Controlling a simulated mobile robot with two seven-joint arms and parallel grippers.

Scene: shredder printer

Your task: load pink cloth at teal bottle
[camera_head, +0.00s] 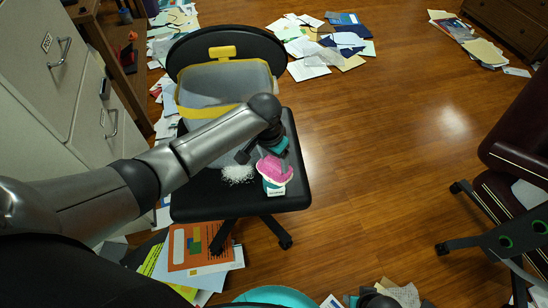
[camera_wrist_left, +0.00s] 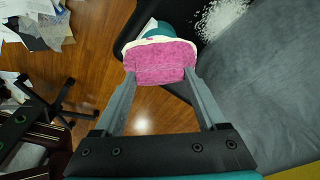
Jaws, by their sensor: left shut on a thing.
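The pink cloth (camera_head: 274,168) is at the front right of the black chair seat. My left gripper (camera_head: 262,154) comes down on it from above. In the left wrist view the cloth (camera_wrist_left: 160,63) lies between the two fingertips, which are shut on it. A white edge shows around its far side. The teal bottle (camera_head: 273,187), with a white label, shows just below the cloth. It also shows in the left wrist view (camera_wrist_left: 160,28) beyond the cloth. The cloth hides part of the bottle, and I cannot tell whether they touch.
White shreds (camera_head: 238,173) lie on the seat left of the cloth. A grey bin with a yellow rim (camera_head: 212,108) stands on the chair (camera_head: 291,198). Cabinets (camera_head: 60,75) stand at left. Papers litter the floor. A dark red chair (camera_head: 515,140) is at right; the floor between is clear.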

